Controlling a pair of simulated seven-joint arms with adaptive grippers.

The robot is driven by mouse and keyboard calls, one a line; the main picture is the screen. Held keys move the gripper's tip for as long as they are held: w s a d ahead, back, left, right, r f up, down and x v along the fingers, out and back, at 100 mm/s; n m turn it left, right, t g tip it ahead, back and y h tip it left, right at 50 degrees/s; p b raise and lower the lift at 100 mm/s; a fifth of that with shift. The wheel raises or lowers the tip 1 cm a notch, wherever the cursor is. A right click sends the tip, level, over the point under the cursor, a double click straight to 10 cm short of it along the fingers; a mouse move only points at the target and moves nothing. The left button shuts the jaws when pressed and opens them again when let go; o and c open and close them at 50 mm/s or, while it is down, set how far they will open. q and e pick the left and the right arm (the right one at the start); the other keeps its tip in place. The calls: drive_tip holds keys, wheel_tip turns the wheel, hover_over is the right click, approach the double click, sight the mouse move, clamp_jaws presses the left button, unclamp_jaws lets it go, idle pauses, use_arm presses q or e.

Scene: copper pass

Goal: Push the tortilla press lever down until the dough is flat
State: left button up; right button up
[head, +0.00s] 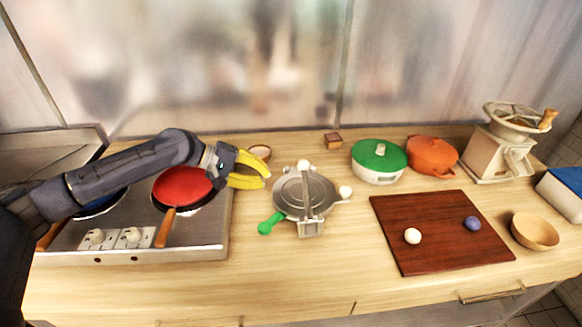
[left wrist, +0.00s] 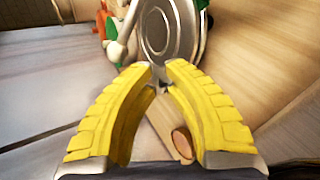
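The tortilla press (head: 318,192) is a round grey metal disc with a bar across it, and it stands in the middle of the counter. A green handle (head: 268,224) sticks out at its lower left. White knobs or balls show at its top and right edge. I cannot see whether dough is inside. The press disc also shows in the left wrist view (left wrist: 170,35), beyond the fingertips. My left gripper (head: 267,180) has yellow fingers, empty, with a narrow gap between the tips. It is left of the press, above the stove's right edge. My right gripper is not in view.
A stove (head: 215,240) with a red pan (head: 182,186) is at left. A green-lidded pot (head: 378,160), an orange pot (head: 433,155) and a grinder (head: 492,150) stand at back right. A brown board (head: 440,255) holds a white ball (head: 412,236) and a blue ball (head: 473,223).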

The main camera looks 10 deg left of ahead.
sight(295, 180)
use_arm(q)
drive_tip(key=n, duration=0.1)
drive_tip(key=f+n, duration=0.1)
drive_tip(key=shift+w+n+t, duration=0.1)
drive_tip(key=shift+n+t, duration=0.2)
drive_tip(key=shift+n, duration=0.1)
clamp_jaws()
drive_tip(key=shift+w+d+f+n+t+h, duration=0.25)
drive_tip(key=shift+w+d+f+n+t, duration=0.1)
drive_tip(key=shift+w+d+n, duration=1)
drive_tip(key=shift+w+d+f+n+t+h, duration=0.25)
drive_tip(key=shift+w+d+n, duration=0.6)
drive_tip(key=shift+d+n, duration=0.5)
drive_tip(key=shift+w+d+f+n+t+h, duration=0.25)
drive_tip(key=shift+w+d+n+t, duration=0.15)
drive_tip(key=shift+w+d+n, duration=0.95)
drive_tip(key=shift+s+d+m, duration=0.25)
